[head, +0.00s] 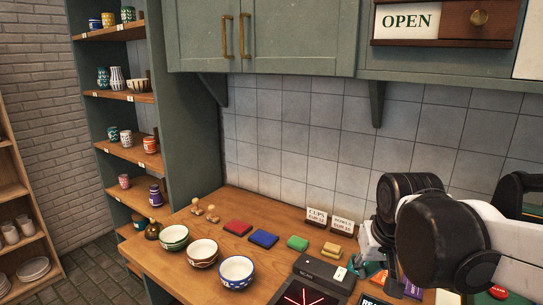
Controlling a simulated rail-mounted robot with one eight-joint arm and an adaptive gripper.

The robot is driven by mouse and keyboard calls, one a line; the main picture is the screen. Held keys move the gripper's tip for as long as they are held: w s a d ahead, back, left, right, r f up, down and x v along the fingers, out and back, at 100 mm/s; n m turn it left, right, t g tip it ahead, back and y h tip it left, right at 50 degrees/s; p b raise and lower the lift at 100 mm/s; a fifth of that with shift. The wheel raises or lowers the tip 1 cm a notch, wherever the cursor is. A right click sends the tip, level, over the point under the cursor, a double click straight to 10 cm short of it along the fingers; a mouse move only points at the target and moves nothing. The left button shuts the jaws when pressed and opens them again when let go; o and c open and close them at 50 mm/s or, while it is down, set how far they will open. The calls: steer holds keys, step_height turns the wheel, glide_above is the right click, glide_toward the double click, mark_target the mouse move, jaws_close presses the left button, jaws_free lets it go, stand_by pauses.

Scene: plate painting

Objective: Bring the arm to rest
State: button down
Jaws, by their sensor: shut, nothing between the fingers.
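My arm (437,238) reaches in from the right edge, with black rounded joints and a white link. It hangs over the right part of the wooden counter (155,262). No object is seen held by the arm.
Three bowls, green (174,238), brown (202,253) and blue (236,272), stand on the counter. Behind them lie red (238,228), blue (263,239), green (298,243) and yellow (333,252) blocks. A dark device (320,270) sits near my arm. Cabinets (290,38) hang above.

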steer(key=s+f+t+b, duration=0.1)
steer(key=s+f+t, duration=0.1)
steer(key=s, duration=0.8)
steer(key=shift+s+f+t+b, duration=0.3)
steer(key=shift+s+t+b, duration=0.05)
steer(key=shift+t, duration=0.15)
